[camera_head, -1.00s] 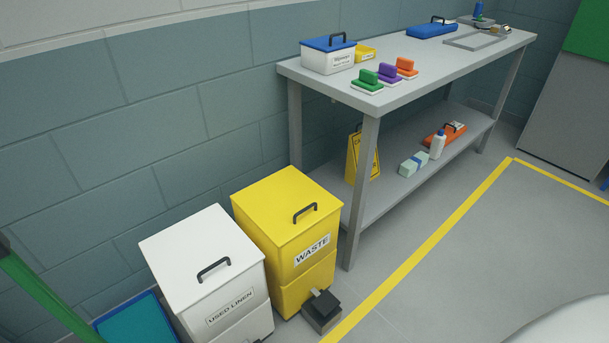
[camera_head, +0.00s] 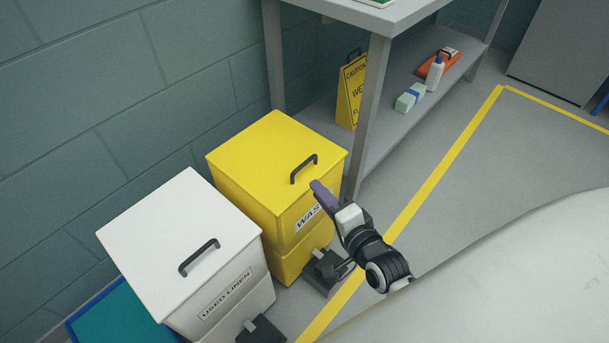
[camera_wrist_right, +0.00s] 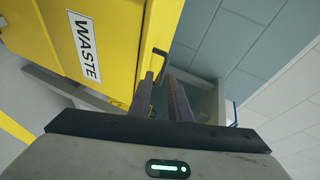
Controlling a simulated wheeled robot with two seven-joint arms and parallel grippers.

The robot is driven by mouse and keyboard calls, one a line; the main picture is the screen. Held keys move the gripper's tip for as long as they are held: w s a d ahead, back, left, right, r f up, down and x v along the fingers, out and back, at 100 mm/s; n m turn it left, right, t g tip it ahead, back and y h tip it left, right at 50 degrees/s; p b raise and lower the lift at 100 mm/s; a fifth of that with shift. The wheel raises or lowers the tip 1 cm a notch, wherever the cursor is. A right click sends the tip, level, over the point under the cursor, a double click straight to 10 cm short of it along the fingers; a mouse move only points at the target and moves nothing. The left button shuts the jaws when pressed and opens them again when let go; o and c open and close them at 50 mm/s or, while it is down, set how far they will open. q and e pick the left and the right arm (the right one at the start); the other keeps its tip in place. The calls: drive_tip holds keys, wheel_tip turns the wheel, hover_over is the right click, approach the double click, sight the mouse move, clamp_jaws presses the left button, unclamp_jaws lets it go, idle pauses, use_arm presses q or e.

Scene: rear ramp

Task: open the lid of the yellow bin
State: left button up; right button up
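The yellow bin (camera_head: 291,247), labelled WASTE, stands beside the table leg with its lid (camera_head: 262,150) shut. A dark handle (camera_head: 303,167) is on the lid near its front edge. My right gripper (camera_head: 316,186) is just in front of that handle, fingers pointing towards it. In the right wrist view the gripper (camera_wrist_right: 161,80) is open, with a gap between its two fingers, and the handle (camera_wrist_right: 158,58) is just beyond the fingertips. I see no grip on it. The bin also fills the upper left there (camera_wrist_right: 62,25). My left gripper is out of view.
A white USED LINEN bin (camera_head: 178,239) stands close at the left of the yellow bin. Foot pedals (camera_head: 327,268) stick out in front. The grey table (camera_head: 372,112) is at the right, with a yellow caution sign (camera_head: 351,93) on its lower shelf. Open floor lies right.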

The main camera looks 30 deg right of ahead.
sight(305, 165)
drive_tip(key=shift+m+t+h, duration=0.3)
drive_tip(key=shift+m, duration=0.6)
drive_tip(key=b+x, duration=0.1)
drive_tip(key=x, duration=0.2)
drive_tip(key=b+x, duration=0.1)
drive_tip(key=x, duration=0.3)
drive_tip(key=d+b+x, duration=0.1)
drive_tip(key=x, duration=0.3)
drive_tip(key=shift+w+r, duration=0.2)
drive_tip(key=shift+r, duration=0.05)
clamp_jaws()
